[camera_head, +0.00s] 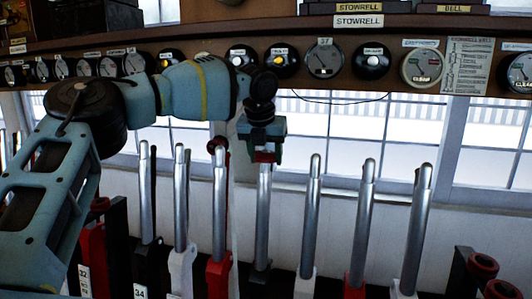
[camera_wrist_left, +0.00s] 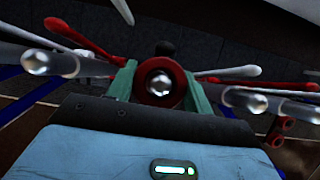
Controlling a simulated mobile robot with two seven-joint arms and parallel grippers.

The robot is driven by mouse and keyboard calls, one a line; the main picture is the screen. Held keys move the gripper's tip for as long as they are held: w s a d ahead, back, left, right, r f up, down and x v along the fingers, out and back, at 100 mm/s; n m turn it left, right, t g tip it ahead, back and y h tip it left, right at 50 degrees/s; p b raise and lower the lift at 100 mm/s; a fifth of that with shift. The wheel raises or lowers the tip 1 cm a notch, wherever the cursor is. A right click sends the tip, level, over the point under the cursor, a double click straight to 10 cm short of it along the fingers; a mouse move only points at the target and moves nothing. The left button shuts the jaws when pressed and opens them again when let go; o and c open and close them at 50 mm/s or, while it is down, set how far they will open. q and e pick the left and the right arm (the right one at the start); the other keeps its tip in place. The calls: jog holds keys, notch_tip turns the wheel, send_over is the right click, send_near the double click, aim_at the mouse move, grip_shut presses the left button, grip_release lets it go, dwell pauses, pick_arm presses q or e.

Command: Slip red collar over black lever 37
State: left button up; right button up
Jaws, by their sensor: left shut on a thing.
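The red collar (camera_head: 265,157) is held between the green fingers of my left gripper (camera_head: 264,145), at the top of the black-based lever (camera_head: 262,215). In the left wrist view the collar (camera_wrist_left: 160,83) is a ring between the two fingers of my left gripper (camera_wrist_left: 160,88). The lever's shiny tip (camera_wrist_left: 160,83) shows inside its opening. In the head view the tip is hidden by the collar and fingers, and the bare silver shaft runs down below. How far the collar sits down the lever cannot be told. My right gripper is not in view.
A red-based lever (camera_head: 219,200) stands close on the left and a white-based lever (camera_head: 312,210) on the right, with more levers beyond. A dark red rounded piece (camera_head: 216,144) is near the left lever's top. Dials, one marked 37 (camera_head: 323,58), hang on the shelf above.

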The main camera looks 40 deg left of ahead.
pick_arm(q)
jog(key=shift+s+f, duration=0.1)
jog(key=shift+f, duration=0.35)
jog(key=shift+f, duration=0.1)
jog(key=o, duration=1.2)
jog(key=shift+c, duration=0.2)
